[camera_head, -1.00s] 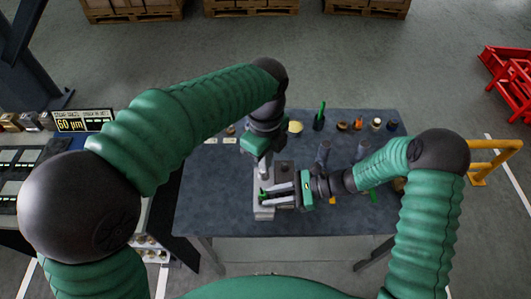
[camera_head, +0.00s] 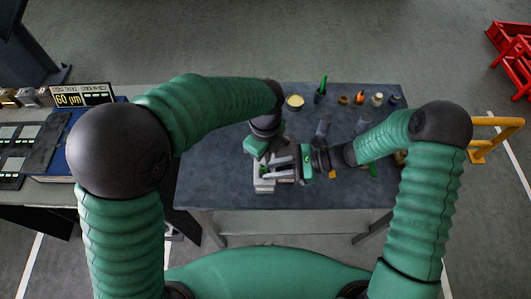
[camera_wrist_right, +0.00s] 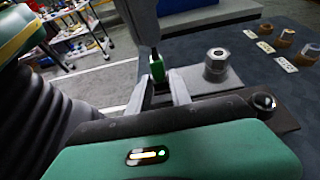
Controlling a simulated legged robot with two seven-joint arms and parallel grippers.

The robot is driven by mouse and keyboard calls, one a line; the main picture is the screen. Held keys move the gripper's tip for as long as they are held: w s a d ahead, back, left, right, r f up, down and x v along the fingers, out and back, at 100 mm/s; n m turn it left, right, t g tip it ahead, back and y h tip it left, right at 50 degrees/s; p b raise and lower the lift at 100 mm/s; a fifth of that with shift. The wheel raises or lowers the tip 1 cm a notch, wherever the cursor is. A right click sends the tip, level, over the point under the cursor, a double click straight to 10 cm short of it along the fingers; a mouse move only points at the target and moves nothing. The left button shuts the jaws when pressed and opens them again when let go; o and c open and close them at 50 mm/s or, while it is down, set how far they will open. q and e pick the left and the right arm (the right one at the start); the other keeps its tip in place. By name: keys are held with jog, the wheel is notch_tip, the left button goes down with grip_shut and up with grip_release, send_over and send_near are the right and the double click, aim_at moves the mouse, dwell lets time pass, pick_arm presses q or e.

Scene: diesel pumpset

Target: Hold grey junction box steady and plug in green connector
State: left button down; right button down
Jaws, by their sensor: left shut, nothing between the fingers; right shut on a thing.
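The grey junction box (camera_head: 264,187) sits on the blue-grey table, partly hidden under both grippers. In the right wrist view its light grey top (camera_wrist_right: 232,82) carries a metal hex fitting. My right gripper (camera_head: 272,168) reaches over the box from the right, shut on the green connector (camera_wrist_right: 157,70). The connector is upright between its fingertips (camera_wrist_right: 160,92); whether it is seated in the box is hidden. My left gripper (camera_head: 262,160) comes down from above, shut and empty, close to the right fingers. Contact between it and the box cannot be made out.
Several small parts, among them a yellow-topped pot (camera_head: 295,101) and a green-handled tool (camera_head: 322,88), stand along the table's back edge. The table's front left (camera_head: 215,190) is clear.

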pick_arm(q)
jog(key=shift+s+a+f, duration=0.1)
jog(key=shift+f, duration=0.45)
pick_arm(e)
jog(key=shift+s, duration=0.1)
pick_arm(q)
notch_tip(320, 180, up, 2)
jog(key=shift+r, duration=0.25)
notch_tip(320, 180, up, 12)
jog(key=shift+w, duration=0.2)
jog(key=shift+r, duration=0.1)
notch_tip(320, 180, down, 14)
jog(key=shift+s+r, duration=0.1)
jog(key=shift+r, duration=0.05)
dwell(0.5)
jog(key=shift+s+f, duration=0.1)
jog(key=shift+f, duration=0.35)
dwell(0.5)
